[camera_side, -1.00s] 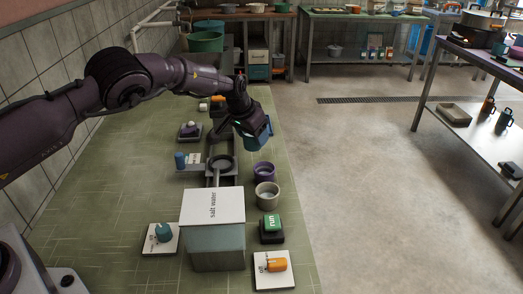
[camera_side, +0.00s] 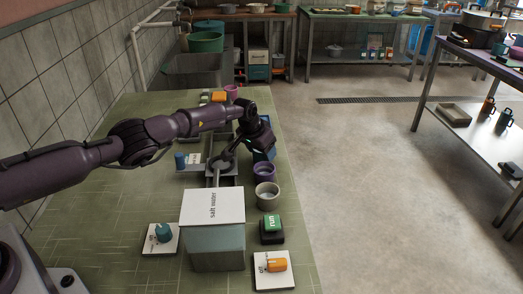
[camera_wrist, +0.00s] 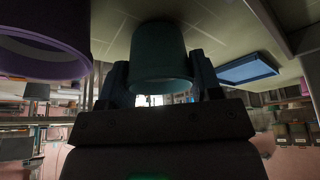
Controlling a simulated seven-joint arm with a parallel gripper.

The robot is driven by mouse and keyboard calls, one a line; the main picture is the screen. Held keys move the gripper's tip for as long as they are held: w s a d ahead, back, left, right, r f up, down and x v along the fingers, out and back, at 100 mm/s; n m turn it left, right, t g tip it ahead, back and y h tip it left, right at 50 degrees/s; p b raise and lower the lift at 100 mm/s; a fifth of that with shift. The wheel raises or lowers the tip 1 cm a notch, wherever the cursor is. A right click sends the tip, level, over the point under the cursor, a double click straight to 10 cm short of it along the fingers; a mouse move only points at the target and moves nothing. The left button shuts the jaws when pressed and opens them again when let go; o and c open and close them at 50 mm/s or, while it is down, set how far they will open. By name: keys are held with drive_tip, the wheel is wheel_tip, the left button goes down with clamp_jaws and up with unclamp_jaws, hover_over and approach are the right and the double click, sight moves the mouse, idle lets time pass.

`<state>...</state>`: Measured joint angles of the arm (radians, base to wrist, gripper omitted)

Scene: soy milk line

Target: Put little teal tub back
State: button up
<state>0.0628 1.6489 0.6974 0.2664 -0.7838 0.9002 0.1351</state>
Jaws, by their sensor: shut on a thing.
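The teal tub (camera_wrist: 160,55) sits between the two fingers of my gripper (camera_wrist: 160,80) in the wrist view, and the fingers are shut on it. In the side view my gripper (camera_side: 264,151) is low over the right part of the green-tiled worktop, just behind the purple tub (camera_side: 264,172). The teal tub is mostly hidden there by my gripper, and I cannot tell whether it touches the worktop. A purple tub (camera_wrist: 45,42) also shows close by on the left of the wrist view.
A pale grey tub (camera_side: 267,195) stands in front of the purple one. The salt water tank (camera_side: 213,230), the green run button (camera_side: 271,224) and an orange-handled plate (camera_side: 275,268) are nearer. Another purple tub (camera_side: 231,91) stands at the back. A blue rectangle (camera_wrist: 248,68) lies at right in the wrist view.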

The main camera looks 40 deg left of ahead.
drive_tip(key=shift+f, duration=0.1)
drive_tip(key=o, duration=1)
drive_tip(key=shift+s+a+r, duration=0.1)
drive_tip(key=shift+r, duration=0.75)
drive_tip(key=v, duration=1)
drive_tip(key=shift+s+r, duration=0.15)
drive_tip(key=shift+s, duration=0.15)
